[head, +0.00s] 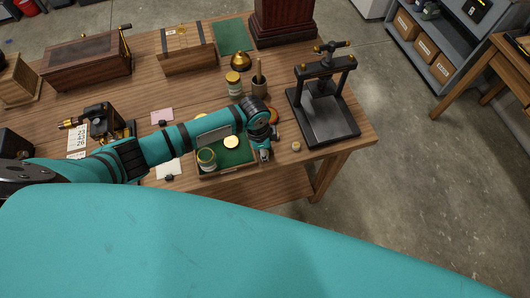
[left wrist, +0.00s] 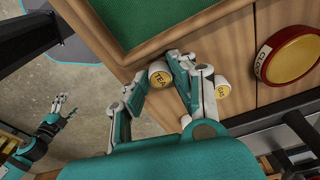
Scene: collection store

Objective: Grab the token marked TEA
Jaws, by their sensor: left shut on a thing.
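In the head view my left gripper (head: 265,156) is at the tray's right end, and the held token is not clear. A small token (head: 296,146) stands to its right. My right gripper (left wrist: 63,106) hangs open and empty over the floor.
A red-rimmed round piece with a yellow top (left wrist: 290,57) is nearby. A black press (head: 322,105) stands to the right. The table's front edge is close.

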